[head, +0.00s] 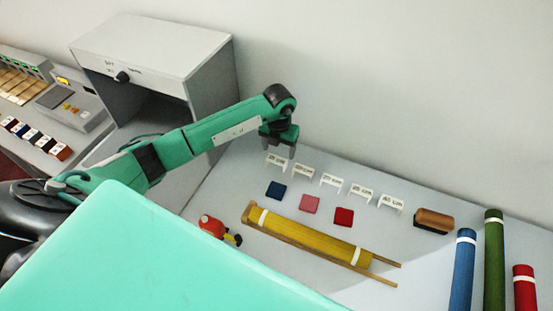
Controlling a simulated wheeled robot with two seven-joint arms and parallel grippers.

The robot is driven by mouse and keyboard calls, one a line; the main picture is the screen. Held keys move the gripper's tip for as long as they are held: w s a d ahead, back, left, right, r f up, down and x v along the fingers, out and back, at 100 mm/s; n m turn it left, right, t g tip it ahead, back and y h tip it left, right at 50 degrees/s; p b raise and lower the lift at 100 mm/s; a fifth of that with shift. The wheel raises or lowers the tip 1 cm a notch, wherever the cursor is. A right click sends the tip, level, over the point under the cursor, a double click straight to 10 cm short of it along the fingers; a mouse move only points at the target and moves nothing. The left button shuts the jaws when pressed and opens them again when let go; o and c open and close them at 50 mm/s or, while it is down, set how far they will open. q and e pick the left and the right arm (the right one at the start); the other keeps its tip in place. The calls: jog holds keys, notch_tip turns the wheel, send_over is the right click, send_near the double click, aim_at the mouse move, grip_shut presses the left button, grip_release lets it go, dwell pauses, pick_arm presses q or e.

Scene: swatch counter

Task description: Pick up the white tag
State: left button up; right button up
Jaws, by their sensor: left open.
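Several small white tags stand in a slanting row on the grey counter, each with dark print too small to read. The leftmost white tag (277,160) is close below my left gripper (279,150). The other white tags run down to the right, from the second tag (304,170) to the rightmost tag (391,202). My left gripper points down, open, with nothing seen between its fingers. I cannot tell whether it touches the leftmost tag. My right gripper is not in view.
Blue (276,190), pink (310,203) and red (344,217) swatches lie in front of the tags. A yellow roll (310,237) lies on a wooden rack, beside a red and yellow object (212,227). A brown block (434,221) and blue, green and red rolls are right. A grey cabinet (160,45) stands left.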

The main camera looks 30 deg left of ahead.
aim_at(276, 159)
pick_arm(q)
jog(key=shift+s+f+p, duration=0.3)
jog(key=shift+f+p, duration=0.25)
jog(key=shift+p, duration=0.05)
jog(key=f, duration=0.1)
jog(key=f+p, duration=0.1)
jog(key=f, duration=0.1)
jog(key=shift+s+a+f+p, duration=0.1)
jog(key=shift+s+a+p, duration=0.05)
jog(key=shift+s+p, duration=0.15)
jog(key=shift+f, duration=0.5)
jog(key=shift+w, duration=0.1)
jog(key=c, duration=0.7)
